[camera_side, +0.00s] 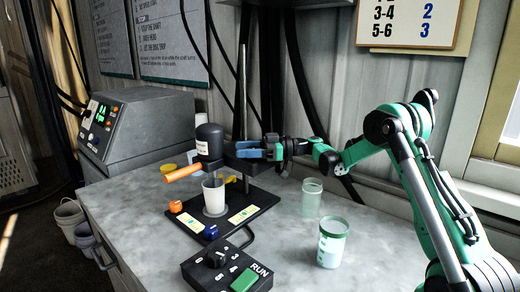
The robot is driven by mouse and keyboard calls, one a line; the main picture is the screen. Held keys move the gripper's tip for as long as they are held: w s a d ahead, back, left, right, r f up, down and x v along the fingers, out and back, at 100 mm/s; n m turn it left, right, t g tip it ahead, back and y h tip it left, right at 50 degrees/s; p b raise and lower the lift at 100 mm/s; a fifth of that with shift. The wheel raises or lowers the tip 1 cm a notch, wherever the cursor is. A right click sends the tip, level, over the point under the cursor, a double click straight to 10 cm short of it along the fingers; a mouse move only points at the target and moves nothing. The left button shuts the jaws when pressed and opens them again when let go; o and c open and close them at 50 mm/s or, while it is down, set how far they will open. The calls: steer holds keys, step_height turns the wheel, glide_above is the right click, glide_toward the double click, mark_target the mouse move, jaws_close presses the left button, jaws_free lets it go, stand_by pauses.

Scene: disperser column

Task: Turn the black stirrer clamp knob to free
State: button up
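The stirrer head (209,141) is a black upright motor above a white beaker (213,192), with an orange handle (183,173) pointing left. It is held beside a thin upright rod (243,85) on a black base plate. My gripper (243,152) reaches in from the right, level with the stirrer head. Its blue and dark fingers are at the clamp area beside the rod. The black clamp knob cannot be told apart from the dark fingers and clamp there. Whether the fingers touch or grip it cannot be made out.
A control box (190,270) with a black dial and green RUN button sits in front. Two clear cups, one green-rimmed (333,241) and one behind (312,196), stand below my arm. A grey instrument (140,128) stands back left.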

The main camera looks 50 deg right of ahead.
steer(key=shift+o, duration=1.2)
steer(key=v, duration=0.5)
steer(key=shift+s+d, duration=0.2)
